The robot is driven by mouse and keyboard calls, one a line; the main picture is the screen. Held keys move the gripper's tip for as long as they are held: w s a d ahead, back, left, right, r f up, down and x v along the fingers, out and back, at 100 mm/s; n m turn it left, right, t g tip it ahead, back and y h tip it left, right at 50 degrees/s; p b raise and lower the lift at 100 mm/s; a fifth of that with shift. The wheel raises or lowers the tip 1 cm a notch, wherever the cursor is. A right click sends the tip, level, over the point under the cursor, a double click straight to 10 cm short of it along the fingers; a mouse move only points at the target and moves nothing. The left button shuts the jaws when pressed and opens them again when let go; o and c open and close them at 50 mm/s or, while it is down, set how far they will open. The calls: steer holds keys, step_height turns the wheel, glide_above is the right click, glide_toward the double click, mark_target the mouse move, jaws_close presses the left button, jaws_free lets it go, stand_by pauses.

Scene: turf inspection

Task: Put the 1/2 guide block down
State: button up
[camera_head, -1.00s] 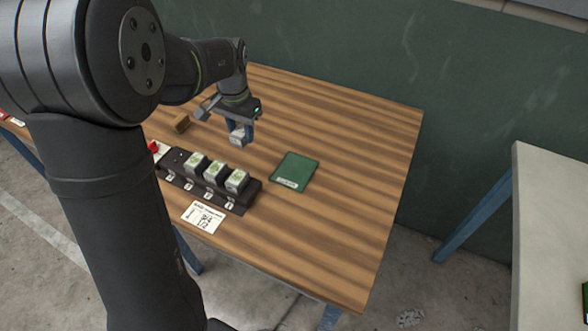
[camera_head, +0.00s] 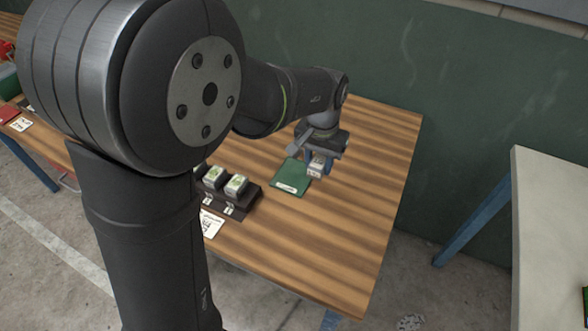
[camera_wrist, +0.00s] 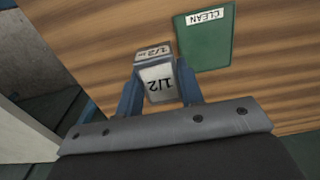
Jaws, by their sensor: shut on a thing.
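My gripper (camera_head: 318,165) is shut on the 1/2 guide block (camera_head: 316,168), a pale metal block with white labels. The wrist view shows the block (camera_wrist: 158,82) between the blue fingers, its "1/2" label upside down. In the head view the gripper and block are over the right edge of a green mat (camera_head: 290,178). The wrist view shows this mat (camera_wrist: 204,42), labelled "CLEAN", beside the block. I cannot tell how high the block is above the table.
A black rack (camera_head: 245,202) with metal blocks stands left of the mat, partly hidden by my arm. A printed card (camera_head: 211,224) lies in front of it. The wooden table (camera_head: 330,235) is clear at the front right. A pale table (camera_head: 550,230) stands apart at the right.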

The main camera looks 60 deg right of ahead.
glide_above(294, 175)
step_height(294, 175, down, 5)
steer(key=shift+f, duration=2.05)
steer(key=shift+f, duration=0.1)
steer(key=o, duration=1)
step_height(294, 175, up, 12)
steer(key=shift+r, duration=0.1)
